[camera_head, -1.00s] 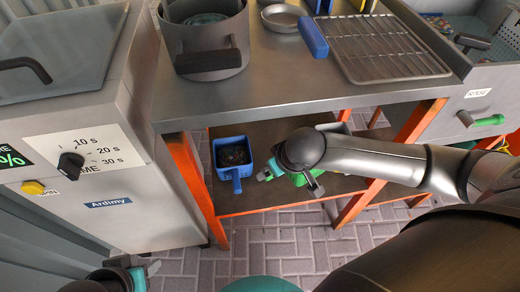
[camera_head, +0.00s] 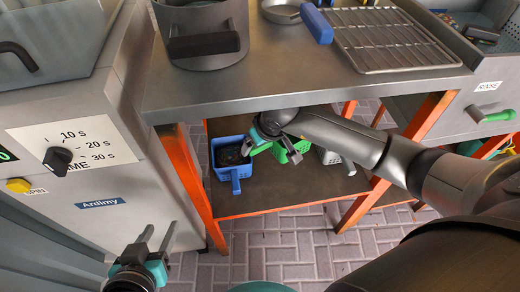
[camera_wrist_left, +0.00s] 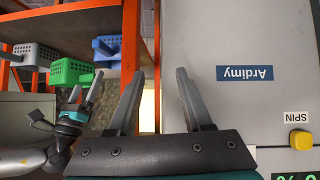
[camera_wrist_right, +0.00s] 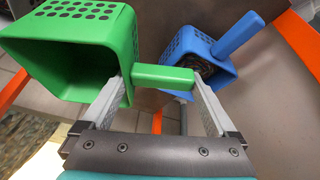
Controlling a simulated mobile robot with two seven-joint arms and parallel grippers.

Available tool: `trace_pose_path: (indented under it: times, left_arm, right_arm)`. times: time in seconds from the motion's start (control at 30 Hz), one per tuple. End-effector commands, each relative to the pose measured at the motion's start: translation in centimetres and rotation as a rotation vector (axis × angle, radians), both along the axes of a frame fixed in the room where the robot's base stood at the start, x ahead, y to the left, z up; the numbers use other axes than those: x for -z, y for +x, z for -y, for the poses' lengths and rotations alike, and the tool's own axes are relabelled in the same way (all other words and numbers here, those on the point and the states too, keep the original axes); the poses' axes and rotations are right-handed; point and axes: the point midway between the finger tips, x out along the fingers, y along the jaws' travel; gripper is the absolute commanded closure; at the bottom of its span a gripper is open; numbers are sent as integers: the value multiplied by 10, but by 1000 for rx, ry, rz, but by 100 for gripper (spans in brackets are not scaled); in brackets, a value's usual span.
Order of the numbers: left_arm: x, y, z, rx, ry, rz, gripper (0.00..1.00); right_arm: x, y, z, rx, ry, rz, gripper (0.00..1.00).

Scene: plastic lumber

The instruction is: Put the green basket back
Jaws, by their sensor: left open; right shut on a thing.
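The green basket (camera_head: 290,151) is at the lower shelf (camera_head: 262,198), between a blue basket (camera_head: 230,153) and a grey-white basket (camera_head: 333,156). My right gripper (camera_head: 274,150) is shut on its handle (camera_wrist_right: 162,76), which lies between the fingers in the right wrist view. I cannot tell whether the basket rests on the shelf or hangs just above it. The left wrist view also shows the green basket (camera_wrist_left: 70,72). My left gripper (camera_head: 155,240) is open and empty, in front of the grey Ardimy machine (camera_head: 105,200).
The blue basket (camera_wrist_right: 200,60) holds dark contents and is close to the green one. Orange legs (camera_head: 190,185) frame the shelf. The steel counter (camera_head: 290,75) overhangs it, bearing a pot (camera_head: 205,40) and a wire rack (camera_head: 385,40). The shelf front is bare.

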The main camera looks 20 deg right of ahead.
Motion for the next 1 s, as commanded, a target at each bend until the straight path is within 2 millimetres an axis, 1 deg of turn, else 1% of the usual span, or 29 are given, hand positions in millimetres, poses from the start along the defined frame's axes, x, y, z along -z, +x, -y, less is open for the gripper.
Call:
trace_pose_path:
  times: [0.03, 0.1, 0.33, 0.5, 0.77, 1.0]
  left_arm:
    - [2, 1, 5, 5, -17, 29, 50]
    - [1, 3, 10, 10, -42, 71, 50]
    - [-6, 6, 24, 17, -114, 199, 50]
    - [-10, 7, 28, 17, -137, 239, 50]
    - [-11, 7, 28, 18, -138, 242, 50]
    - [-14, 6, 34, 18, -175, 298, 50]
  right_arm:
    - [5, 0, 0, 1, 1, 2, 90]
    - [10, 1, 0, 2, 0, 3, 90]
    - [22, 0, 0, 2, 1, 2, 90]
    - [25, 1, 1, 2, -1, 3, 90]
    - [25, 1, 1, 1, -1, 3, 90]
    - [30, 1, 0, 0, 0, 3, 90]
